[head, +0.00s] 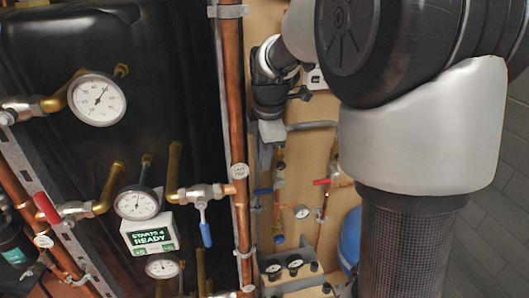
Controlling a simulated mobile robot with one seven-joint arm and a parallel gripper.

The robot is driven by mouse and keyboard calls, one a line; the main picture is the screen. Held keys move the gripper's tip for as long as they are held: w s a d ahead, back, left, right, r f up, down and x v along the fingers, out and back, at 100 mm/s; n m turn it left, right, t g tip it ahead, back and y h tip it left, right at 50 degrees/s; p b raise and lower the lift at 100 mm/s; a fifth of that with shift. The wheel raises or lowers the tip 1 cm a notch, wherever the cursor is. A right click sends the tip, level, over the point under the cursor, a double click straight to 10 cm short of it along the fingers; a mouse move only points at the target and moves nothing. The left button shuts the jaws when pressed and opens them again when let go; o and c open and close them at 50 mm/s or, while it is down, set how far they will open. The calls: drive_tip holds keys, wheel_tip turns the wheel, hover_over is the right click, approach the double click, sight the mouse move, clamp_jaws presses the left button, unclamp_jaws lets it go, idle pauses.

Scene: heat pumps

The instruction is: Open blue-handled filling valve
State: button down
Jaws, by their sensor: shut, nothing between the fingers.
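A blue-handled valve (205,232) sits on the brass and copper branch left of the tall copper pipe; its blue lever hangs down, across the horizontal branch. A second, smaller blue lever (263,191) lies roughly horizontal on the pipework behind, below my gripper. I cannot tell from this view which one is the filling valve. My gripper (272,132) is at the end of my arm, right of the tall copper pipe and above the smaller blue lever. It looks small and partly hidden, shut and empty, and apart from both blue levers.
The tall copper pipe (232,130) stands between my gripper and the larger blue lever. Red levers (46,207) (321,182) and several gauges (97,99) surround the pipework. A black tank (150,60) fills the left. A blue vessel (350,235) stands low behind my arm.

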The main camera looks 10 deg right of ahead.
sight(261, 190)
drive_tip(key=f, duration=0.3)
drive_tip(key=w+f, duration=0.1)
drive_tip(key=f, duration=0.5)
drive_tip(key=shift+w, duration=0.4)
drive_tip(key=shift+a+f+b, duration=0.2)
drive_tip(key=shift+f+b, duration=0.25)
drive_tip(key=shift+f, duration=0.05)
drive_tip(key=shift+a, duration=0.1)
drive_tip(key=shift+r, duration=0.1)
drive_tip(key=shift+r, duration=0.25)
drive_tip(key=s+r, duration=0.3)
drive_tip(key=r, duration=1.3)
drive_tip(key=shift+s+r+p, duration=0.2)
drive_tip(key=shift+r+p, duration=0.1)
drive_tip(key=shift+p, duration=0.05)
drive_tip(key=shift+f, duration=0.1)
